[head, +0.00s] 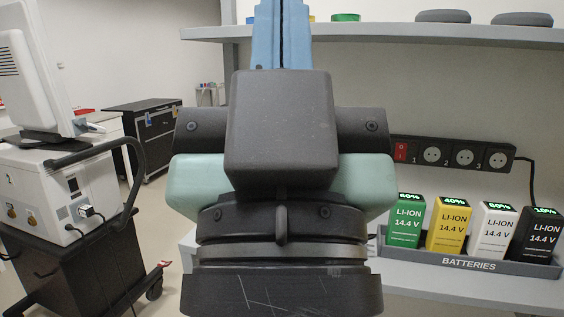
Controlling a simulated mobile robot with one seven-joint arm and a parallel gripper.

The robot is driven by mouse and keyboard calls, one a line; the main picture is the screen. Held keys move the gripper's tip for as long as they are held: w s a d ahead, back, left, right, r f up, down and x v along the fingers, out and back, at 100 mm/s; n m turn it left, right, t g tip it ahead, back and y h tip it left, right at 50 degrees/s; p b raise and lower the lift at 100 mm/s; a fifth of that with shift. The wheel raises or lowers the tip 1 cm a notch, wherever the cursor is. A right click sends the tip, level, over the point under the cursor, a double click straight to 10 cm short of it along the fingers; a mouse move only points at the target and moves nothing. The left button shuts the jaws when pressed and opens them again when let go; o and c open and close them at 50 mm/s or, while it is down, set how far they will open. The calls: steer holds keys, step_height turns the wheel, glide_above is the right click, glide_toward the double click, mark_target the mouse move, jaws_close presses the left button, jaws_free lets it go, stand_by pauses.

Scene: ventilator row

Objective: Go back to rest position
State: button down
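My gripper (281,12) fills the middle of the head view and points up and away. Its two blue fingers lie side by side with only a thin dark line between them, so it looks shut. The top edge of the picture cuts off the fingertips, and I see nothing held between the visible parts. The gripper's dark and teal body hides the middle of the scene behind it.
At right, a grey tray (468,264) labelled BATTERIES holds green (406,226), yellow (448,228), white (492,236) and black (537,238) batteries. A socket strip (450,153) is behind them, a shelf (400,33) above. A ventilator cart (65,215) stands left, beside bare floor (170,225).

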step_height(320, 180, up, 26)
steer(key=p, duration=2.4)
steer(key=shift+r, duration=0.25)
